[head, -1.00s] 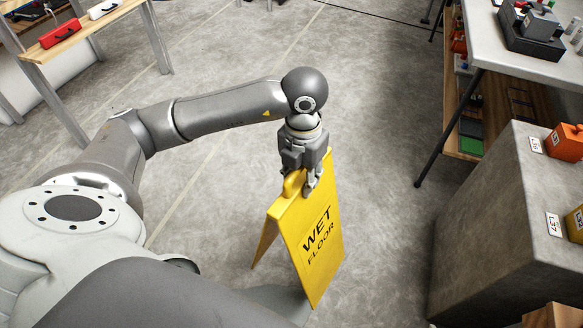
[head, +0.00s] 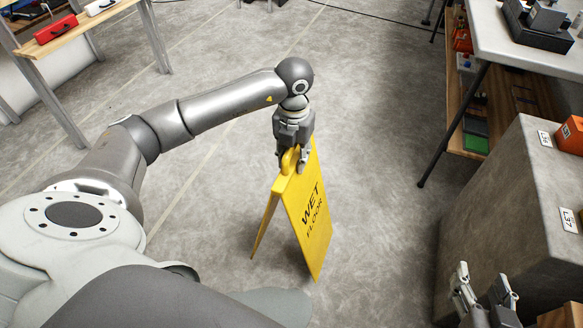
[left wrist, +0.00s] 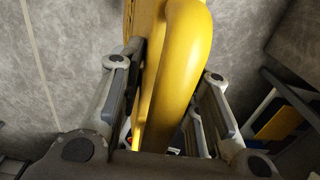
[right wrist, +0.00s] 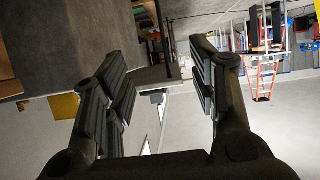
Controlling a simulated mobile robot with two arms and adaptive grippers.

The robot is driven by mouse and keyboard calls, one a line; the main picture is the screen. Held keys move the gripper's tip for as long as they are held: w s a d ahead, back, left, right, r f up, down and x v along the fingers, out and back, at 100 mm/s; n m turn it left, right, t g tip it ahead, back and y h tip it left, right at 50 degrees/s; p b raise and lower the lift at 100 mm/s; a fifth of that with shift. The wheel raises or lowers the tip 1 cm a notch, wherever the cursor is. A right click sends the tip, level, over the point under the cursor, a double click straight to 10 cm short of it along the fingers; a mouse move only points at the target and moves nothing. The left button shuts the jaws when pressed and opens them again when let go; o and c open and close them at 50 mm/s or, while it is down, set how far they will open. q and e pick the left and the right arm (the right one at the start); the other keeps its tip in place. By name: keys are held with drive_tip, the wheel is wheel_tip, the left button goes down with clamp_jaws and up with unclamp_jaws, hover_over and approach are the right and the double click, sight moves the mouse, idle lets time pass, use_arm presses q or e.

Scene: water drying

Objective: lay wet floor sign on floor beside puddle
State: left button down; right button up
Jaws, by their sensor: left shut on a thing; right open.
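The yellow wet floor sign (head: 308,205) hangs upright below my left gripper (head: 293,158) in the head view, its two panels spread in an A shape. The gripper is shut on the handle at its top. In the left wrist view the yellow handle (left wrist: 180,75) of the sign lies between the fingers. Whether the sign's lower edge touches the floor (head: 385,230) cannot be told. My right gripper (head: 487,285) is at the lower right, beside the grey block; it is open and empty in the right wrist view (right wrist: 160,100). The light, smooth patch low in the head view may be the puddle (head: 275,303), partly hidden by my body.
A grey concrete block (head: 480,215) stands at the right with an orange box (head: 570,136) on top. A table (head: 485,40) with shelves is behind it. A workbench (head: 50,45) with a red toolbox is at the upper left. The middle floor is clear.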

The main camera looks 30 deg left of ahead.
use_arm(q)
drive_tip(key=f, duration=0.1)
drive_tip(key=w+a+f+b, duration=0.1)
drive_tip(key=w+a+f, duration=0.1)
drive_tip(key=f, duration=0.1)
drive_tip(key=shift+w, duration=0.25)
drive_tip(key=shift+w+a+f, duration=0.15)
drive_tip(key=shift+f, duration=0.1)
drive_tip(key=f, duration=0.1)
drive_tip(key=f+b, duration=0.1)
drive_tip(key=f, duration=0.1)
drive_tip(key=shift+w+a, duration=0.15)
drive_tip(key=shift+a, duration=0.05)
drive_tip(key=shift+f, duration=0.25)
use_arm(e)
wheel_tip(320, 180, up, 12)
drive_tip(key=w+a+t+y, duration=0.2)
drive_tip(key=t, duration=0.5)
use_arm(q)
drive_tip(key=shift+f+b, duration=0.1)
drive_tip(key=shift+b, duration=0.2)
use_arm(e)
drive_tip(key=shift+a+r, duration=0.1)
use_arm(q)
drive_tip(key=c, duration=1.1)
unclamp_jaws()
drive_tip(key=shift+o, duration=0.2)
use_arm(e)
drive_tip(key=shift+r, duration=0.1)
